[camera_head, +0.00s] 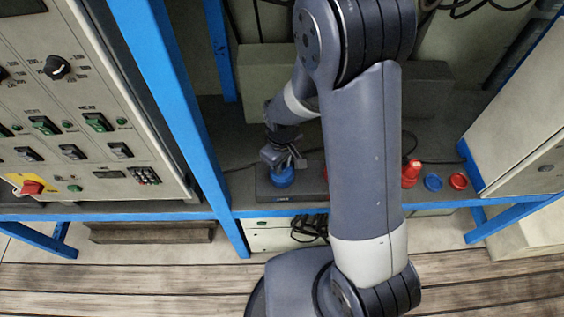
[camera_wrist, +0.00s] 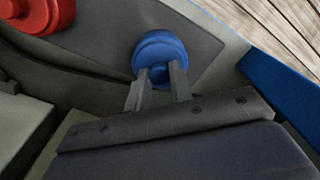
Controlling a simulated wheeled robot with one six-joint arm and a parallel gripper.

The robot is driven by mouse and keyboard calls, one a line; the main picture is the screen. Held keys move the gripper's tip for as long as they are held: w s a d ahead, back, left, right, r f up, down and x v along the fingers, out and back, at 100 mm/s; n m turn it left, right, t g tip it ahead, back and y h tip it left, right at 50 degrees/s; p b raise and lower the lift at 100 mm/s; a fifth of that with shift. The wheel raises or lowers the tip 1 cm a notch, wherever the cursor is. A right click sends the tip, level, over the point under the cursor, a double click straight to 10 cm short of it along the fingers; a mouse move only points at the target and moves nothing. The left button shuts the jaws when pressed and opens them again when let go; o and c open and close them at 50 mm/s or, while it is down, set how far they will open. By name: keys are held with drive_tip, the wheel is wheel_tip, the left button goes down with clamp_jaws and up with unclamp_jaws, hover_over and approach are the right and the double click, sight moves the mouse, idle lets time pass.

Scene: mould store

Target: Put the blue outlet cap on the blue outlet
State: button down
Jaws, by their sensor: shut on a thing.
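A round blue cap (camera_wrist: 160,50) is between the fingertips of my gripper (camera_wrist: 160,73) in the wrist view. My gripper is shut on its narrower upper part. In the head view my gripper (camera_head: 281,164) points down, with the blue cap (camera_head: 282,178) right below it, over the left part of a low dark block (camera_head: 300,195). The cap looks upright and at or very near the block's top. The blue outlet is not clearly seen; the cap may hide it. I cannot tell whether the cap is seated on it.
A red fitting (camera_head: 411,175), a flat blue disc (camera_head: 433,182) and a flat red disc (camera_head: 458,181) are on the shelf to the right. A red round part (camera_wrist: 38,14) shows in the wrist view. Blue posts (camera_head: 170,100) and a control cabinet (camera_head: 80,110) stand left.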

drive_tip(key=c, duration=1.2)
unclamp_jaws()
drive_tip(key=shift+o, duration=0.6)
drive_tip(key=o, duration=0.3)
drive_tip(key=shift+r+p, duration=2.85)
drive_tip(key=shift+r, duration=0.95)
drive_tip(key=shift+f, duration=0.15)
